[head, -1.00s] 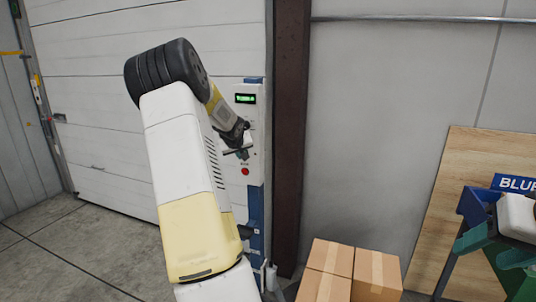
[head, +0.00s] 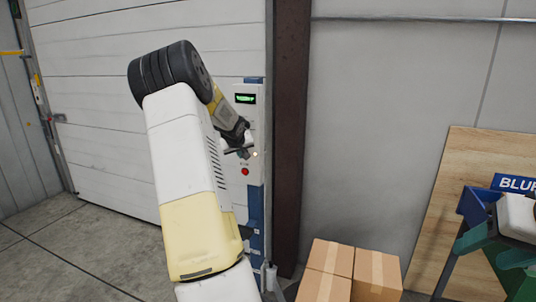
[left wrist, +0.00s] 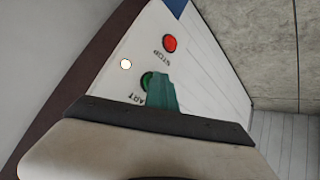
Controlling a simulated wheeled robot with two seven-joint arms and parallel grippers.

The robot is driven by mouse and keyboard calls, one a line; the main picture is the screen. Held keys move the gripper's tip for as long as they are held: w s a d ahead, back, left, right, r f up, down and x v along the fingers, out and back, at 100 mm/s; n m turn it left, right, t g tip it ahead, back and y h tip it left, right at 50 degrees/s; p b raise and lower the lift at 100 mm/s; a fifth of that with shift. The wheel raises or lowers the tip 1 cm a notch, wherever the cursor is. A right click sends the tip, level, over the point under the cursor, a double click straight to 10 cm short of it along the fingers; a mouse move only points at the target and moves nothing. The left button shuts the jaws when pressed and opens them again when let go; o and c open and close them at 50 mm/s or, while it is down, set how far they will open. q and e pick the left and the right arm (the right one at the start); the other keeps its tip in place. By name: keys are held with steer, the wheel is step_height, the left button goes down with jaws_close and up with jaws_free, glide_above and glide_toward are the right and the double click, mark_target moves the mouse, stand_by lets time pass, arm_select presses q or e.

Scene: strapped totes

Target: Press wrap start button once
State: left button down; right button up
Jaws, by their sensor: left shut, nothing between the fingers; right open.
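The white control panel (head: 252,125) stands beside the door, with a green lit display (head: 245,98) and a red button (head: 245,171). In the left wrist view, the red STOP button (left wrist: 169,43) and the green START button (left wrist: 147,79) are visible, and a small lamp (left wrist: 126,64) glows white. My left gripper (head: 242,153) is shut and empty at the panel. Its teal fingertip (left wrist: 162,93) overlaps the edge of the green button; whether it touches is unclear. In the head view the gripper hides the green button.
Cardboard boxes (head: 350,270) stand on the floor right of the brown post (head: 290,130). A white shutter door (head: 95,110) is behind my left arm.

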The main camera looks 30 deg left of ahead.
arm_select(q)
steer(key=shift+s+d, duration=0.1)
steer(key=shift+s, duration=0.65)
steer(key=shift+s+d, duration=0.15)
steer(key=shift+s, duration=1.1)
steer(key=shift+s+d, duration=0.15)
steer(key=shift+s, duration=1.1)
